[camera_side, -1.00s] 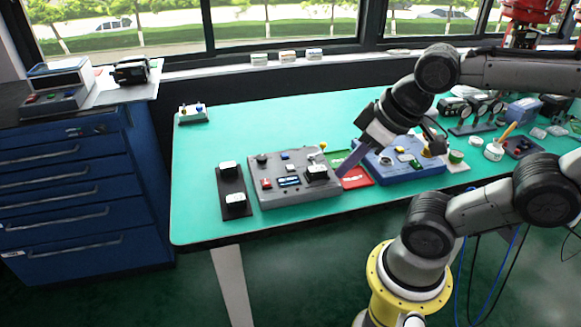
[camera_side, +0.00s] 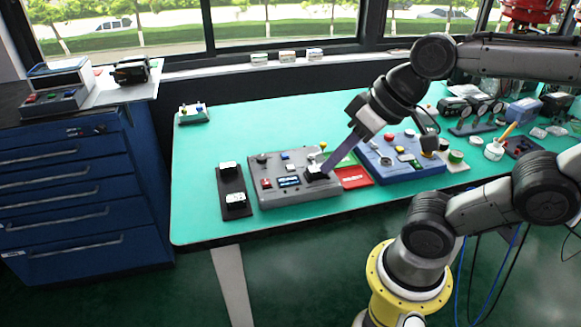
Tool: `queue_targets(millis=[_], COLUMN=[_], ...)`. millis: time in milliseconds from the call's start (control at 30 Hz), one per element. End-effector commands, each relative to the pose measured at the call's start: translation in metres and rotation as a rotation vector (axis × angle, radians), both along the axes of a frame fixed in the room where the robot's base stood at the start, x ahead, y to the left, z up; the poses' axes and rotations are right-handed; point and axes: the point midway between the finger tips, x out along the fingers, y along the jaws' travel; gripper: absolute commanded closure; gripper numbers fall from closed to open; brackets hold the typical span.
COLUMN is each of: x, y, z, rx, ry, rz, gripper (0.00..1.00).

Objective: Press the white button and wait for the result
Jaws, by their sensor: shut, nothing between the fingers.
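A grey control box (camera_side: 265,201) sits on the green table, with a lit blue display (camera_side: 289,181), a red button (camera_side: 266,183) and a black knob. My gripper (camera_side: 326,170) is shut and empty, slanting down from the upper right. Its tip is at this black block and partly covers it. I cannot tell whether it touches or presses the white top.
A blue control box (camera_side: 405,174) and a red plate (camera_side: 354,178) are to the right. A black two-switch panel (camera_side: 233,192) is on the left. A yellow-topped lever (camera_side: 323,146) stands behind the gripper tip. The table's left end is mostly clear.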

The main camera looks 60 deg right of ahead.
Motion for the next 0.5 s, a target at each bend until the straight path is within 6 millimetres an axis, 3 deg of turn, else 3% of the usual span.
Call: queue_targets(millis=[100,233,367,500], x=[0.038,0.088,0.137,0.186], y=[0.015,0.014,-0.004,-0.041], z=[0.015,0.022,0.019,0.006], rx=[0.187,0.383,0.555,0.723], ry=[0.046,0.102,0.148,0.186], rz=[-0.119,-0.286,-0.458,-0.646], gripper=[1.00,1.00,1.00,1.00])
